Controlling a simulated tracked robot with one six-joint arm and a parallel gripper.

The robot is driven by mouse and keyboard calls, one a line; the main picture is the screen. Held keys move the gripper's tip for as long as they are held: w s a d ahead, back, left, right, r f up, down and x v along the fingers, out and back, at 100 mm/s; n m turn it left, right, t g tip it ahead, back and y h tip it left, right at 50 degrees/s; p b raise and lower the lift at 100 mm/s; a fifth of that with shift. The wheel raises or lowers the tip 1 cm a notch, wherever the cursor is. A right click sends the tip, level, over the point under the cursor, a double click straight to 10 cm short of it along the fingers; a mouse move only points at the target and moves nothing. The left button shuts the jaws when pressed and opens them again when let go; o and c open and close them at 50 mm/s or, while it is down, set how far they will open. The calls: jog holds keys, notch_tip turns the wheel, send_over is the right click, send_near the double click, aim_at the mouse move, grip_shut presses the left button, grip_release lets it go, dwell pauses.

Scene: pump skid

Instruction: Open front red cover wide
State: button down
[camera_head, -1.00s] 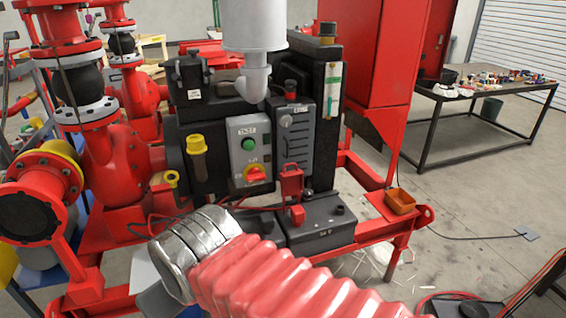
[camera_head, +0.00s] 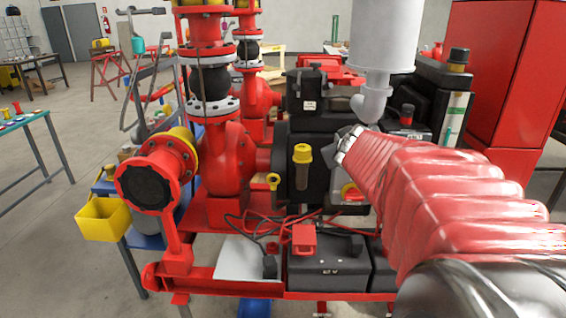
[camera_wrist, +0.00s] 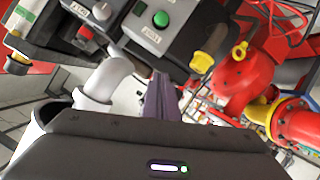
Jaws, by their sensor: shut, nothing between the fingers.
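A small red cover (camera_head: 304,238) sits over the front left part of a black battery (camera_head: 328,270) in the head view. It appears to be down, but its exact angle is hard to tell. My arm blocks much of the right battery, so any cover there is hidden. My gripper (camera_wrist: 160,98) shows in the wrist view as dark, narrow fingers, shut and empty. They point toward the grey control box (camera_wrist: 165,25) with its green button, apart from the red cover. In the head view my fingers are hidden beyond the wrist.
The white exhaust pipe (camera_head: 375,95) stands close to my wrist. Red and black cables (camera_head: 275,222) lie behind the batteries. The floor at front left is clear.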

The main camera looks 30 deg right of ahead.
jog(key=s+d+f+n+y, duration=0.1)
jog(key=d+f+y, duration=0.1)
jog(key=d+f, duration=0.5)
jog(key=s+d+f+n+y, duration=0.2)
jog(key=d+f, duration=0.4)
jog(key=d, duration=0.5)
jog(key=shift+d+f+y, duration=0.35)
jog(key=shift+y, duration=0.05)
jog(key=shift+w+d+f, duration=0.5)
jog(key=shift+w+f, duration=0.25)
jog(key=shift+f, duration=0.55)
jog(key=shift+w+d+f, duration=0.55)
jog(key=shift+w+f, duration=0.15)
jog(key=shift+f, duration=0.55)
jog(key=shift+w+d+f, duration=0.5)
jog(key=shift+w+f, duration=0.25)
jog(key=shift+f, duration=0.55)
